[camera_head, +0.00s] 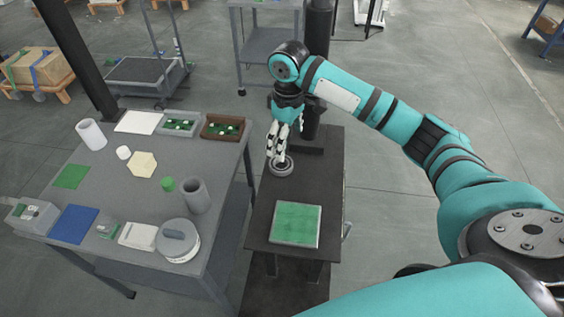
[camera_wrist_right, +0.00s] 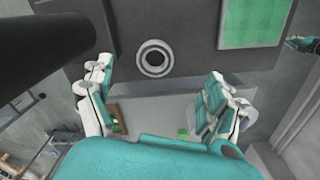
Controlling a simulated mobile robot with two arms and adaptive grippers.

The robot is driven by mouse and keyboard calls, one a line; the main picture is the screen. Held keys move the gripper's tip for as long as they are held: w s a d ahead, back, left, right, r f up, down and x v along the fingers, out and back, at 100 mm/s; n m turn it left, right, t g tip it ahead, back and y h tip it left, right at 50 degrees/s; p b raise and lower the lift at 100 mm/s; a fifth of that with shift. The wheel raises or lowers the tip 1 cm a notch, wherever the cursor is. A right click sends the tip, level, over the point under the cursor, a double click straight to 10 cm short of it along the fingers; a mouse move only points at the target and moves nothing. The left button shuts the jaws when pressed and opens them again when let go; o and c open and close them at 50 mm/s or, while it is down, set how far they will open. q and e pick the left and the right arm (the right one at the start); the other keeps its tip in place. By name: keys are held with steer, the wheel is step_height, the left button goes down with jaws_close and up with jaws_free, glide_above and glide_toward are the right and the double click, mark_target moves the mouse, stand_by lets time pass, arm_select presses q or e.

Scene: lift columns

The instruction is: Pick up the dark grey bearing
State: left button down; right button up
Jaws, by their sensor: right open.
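The dark grey bearing (camera_head: 281,166) is a ring lying flat on the dark narrow table (camera_head: 264,222), behind the green mat. In the right wrist view the bearing (camera_wrist_right: 154,58) shows whole, with a light inner ring and a dark centre. My right gripper (camera_head: 277,155) is above the bearing and points down at it. In the right wrist view its fingers (camera_wrist_right: 160,92) are spread wide with nothing between them, and the bearing lies beyond the fingertips. The head view does not show clearly how far the fingertips are above the bearing.
A green square mat (camera_head: 296,223) lies in front of the bearing. The grey table (camera_head: 120,205) on the left carries trays, a grey cylinder (camera_head: 195,195) and a round container (camera_head: 178,240).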

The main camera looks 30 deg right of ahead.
mark_target(284, 162)
steer(key=f, duration=0.2)
steer(key=w+f, duration=0.1)
steer(key=f, duration=0.1)
steer(key=shift+a, duration=0.1)
steer(key=shift+f+p, duration=0.45)
steer(key=shift+f, duration=0.4)
step_height(284, 162, down, 4)
steer(key=shift+f+p, duration=0.25)
steer(key=shift+p, duration=0.5)
steer(key=shift+f, duration=0.2)
steer(key=c, duration=1.5)
arm_select(q)
steer(key=w+r, duration=0.3)
steer(key=shift+w+d, duration=0.15)
arm_select(e)
steer(key=shift+w, duration=0.1)
steer(key=shift+c, duration=0.2)
arm_select(q)
steer(key=shift+f, duration=0.15)
arm_select(e)
steer(key=shift+r, duration=0.15)
